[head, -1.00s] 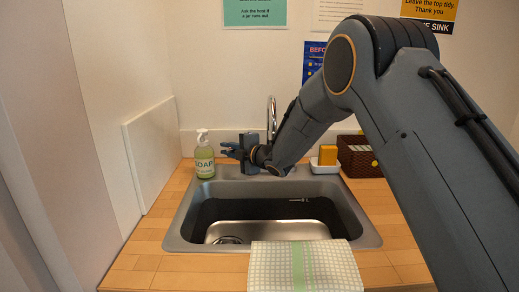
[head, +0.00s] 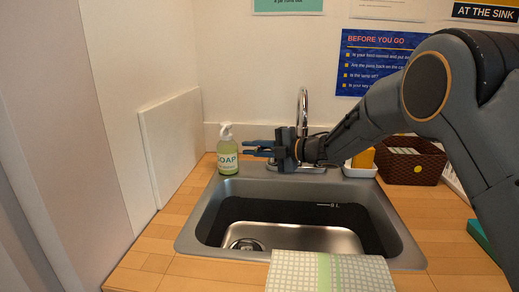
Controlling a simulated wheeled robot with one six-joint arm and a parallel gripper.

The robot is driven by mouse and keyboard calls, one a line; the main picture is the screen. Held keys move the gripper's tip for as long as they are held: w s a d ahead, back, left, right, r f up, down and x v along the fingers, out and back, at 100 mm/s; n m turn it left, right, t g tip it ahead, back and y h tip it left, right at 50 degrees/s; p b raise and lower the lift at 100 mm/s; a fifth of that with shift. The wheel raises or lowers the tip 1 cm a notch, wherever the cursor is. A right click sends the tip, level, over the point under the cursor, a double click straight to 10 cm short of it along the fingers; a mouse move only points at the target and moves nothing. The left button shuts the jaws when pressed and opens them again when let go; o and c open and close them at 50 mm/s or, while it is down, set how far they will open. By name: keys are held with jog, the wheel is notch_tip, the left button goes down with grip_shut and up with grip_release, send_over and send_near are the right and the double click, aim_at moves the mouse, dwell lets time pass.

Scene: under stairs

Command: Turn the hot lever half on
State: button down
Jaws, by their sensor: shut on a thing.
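The tap (head: 303,105) has a tall curved chrome spout and stands at the back of the steel sink (head: 195,225). My gripper (head: 262,148) is at the back rim, left of the spout, its fingers pointing left toward the soap bottle. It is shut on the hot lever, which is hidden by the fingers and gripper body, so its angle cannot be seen. No running water shows below the spout.
A soap bottle (head: 227,152) stands just left of my fingertips. Right of the tap are a white dish with a yellow sponge (head: 364,160) and a brown basket (head: 412,162). A checked towel (head: 300,275) lies at the front edge.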

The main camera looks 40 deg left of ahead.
aim_at(265, 149)
jog(key=shift+s+f, duration=0.1)
jog(key=shift+s, duration=0.05)
jog(key=c, duration=1.8)
grip_release()
jog(key=shift+a, duration=0.1)
jog(key=shift+o, duration=0.2)
jog(key=shift+d, duration=0.2)
jog(key=shift+w+d, duration=0.25)
jog(key=shift+d, duration=0.1)
jog(key=b+v, duration=0.1)
jog(key=v, duration=0.6)
jog(key=shift+s, duration=0.15)
